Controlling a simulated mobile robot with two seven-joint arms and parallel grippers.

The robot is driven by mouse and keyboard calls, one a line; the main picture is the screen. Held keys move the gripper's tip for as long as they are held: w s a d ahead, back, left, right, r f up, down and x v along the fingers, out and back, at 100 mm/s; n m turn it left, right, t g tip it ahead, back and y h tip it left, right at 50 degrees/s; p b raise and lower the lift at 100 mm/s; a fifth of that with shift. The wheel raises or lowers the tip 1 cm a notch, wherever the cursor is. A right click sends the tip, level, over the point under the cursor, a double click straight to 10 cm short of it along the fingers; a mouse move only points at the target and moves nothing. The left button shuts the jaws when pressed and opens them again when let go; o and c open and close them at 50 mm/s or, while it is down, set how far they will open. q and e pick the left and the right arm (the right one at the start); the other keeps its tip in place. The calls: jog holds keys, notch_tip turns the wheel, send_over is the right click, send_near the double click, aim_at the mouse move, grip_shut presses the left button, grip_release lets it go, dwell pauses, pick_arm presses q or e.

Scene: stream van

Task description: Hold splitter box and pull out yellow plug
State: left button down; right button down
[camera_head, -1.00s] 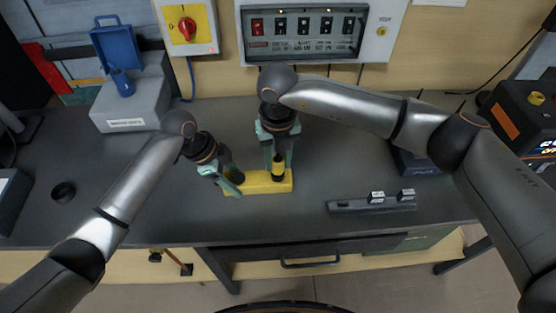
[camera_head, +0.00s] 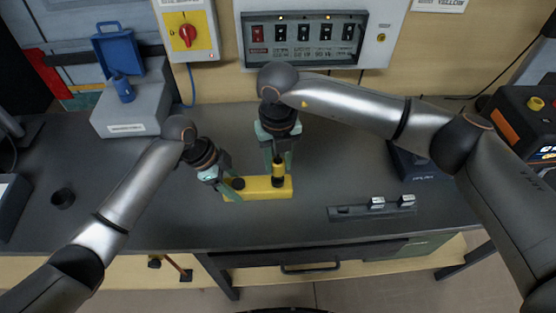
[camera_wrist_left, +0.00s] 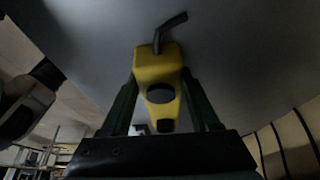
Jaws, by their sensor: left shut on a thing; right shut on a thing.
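The yellow splitter box (camera_head: 258,190) lies on the dark bench in the head view, long side running left to right. My left gripper (camera_head: 232,186) is shut on its left end. In the left wrist view the box (camera_wrist_left: 158,66) lies between the two fingers of the left gripper (camera_wrist_left: 163,100), with a black round part on its face and a dark cable at its far end. My right gripper (camera_head: 278,162) points down and is shut on the yellow plug (camera_head: 278,169), above the box's right part. The plug's dark lower end meets the box top; how deep it sits cannot be told.
A black strip with two small white-labelled blocks (camera_head: 372,210) lies to the right near the front edge. A small black ring (camera_head: 63,198) lies far left. A grey box (camera_head: 128,115) with blue parts stands back left. The breaker panel (camera_head: 310,40) is on the wall behind.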

jog(key=shift+r, duration=1.5)
pick_arm(q)
jog(key=shift+c, duration=0.2)
grip_release()
jog(key=v, duration=1.2)
jog(key=shift+s, duration=0.1)
pick_arm(e)
jog(key=shift+s, duration=0.1)
